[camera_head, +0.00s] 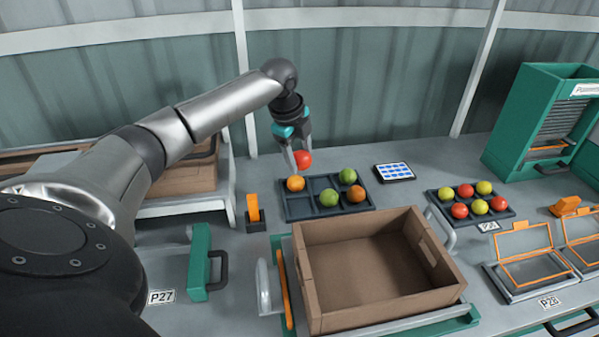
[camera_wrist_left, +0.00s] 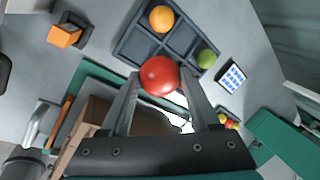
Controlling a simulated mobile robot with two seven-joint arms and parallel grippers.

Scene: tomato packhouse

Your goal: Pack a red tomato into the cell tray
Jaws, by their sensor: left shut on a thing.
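My left gripper (camera_head: 300,162) is shut on a red tomato (camera_head: 303,158) and holds it above the back edge of the dark cell tray (camera_head: 298,210). In the left wrist view the red tomato (camera_wrist_left: 159,76) sits between the two fingers of the gripper (camera_wrist_left: 158,88), with the tray (camera_wrist_left: 133,45) beyond it. In the tray are an orange tomato (camera_head: 295,183) at back left, a green one (camera_head: 347,176) at back right, a green one (camera_head: 329,198) at front middle and an orange one (camera_head: 355,193) at front right. The back middle and front left cells look empty.
An empty brown crate (camera_head: 372,311) stands in front of the tray. A tablet (camera_head: 395,172) lies right of it, then a second tray (camera_head: 485,215) with several red and yellow tomatoes. An orange block on a stand (camera_head: 253,208) is to the left. A green cabinet (camera_head: 510,118) stands far right.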

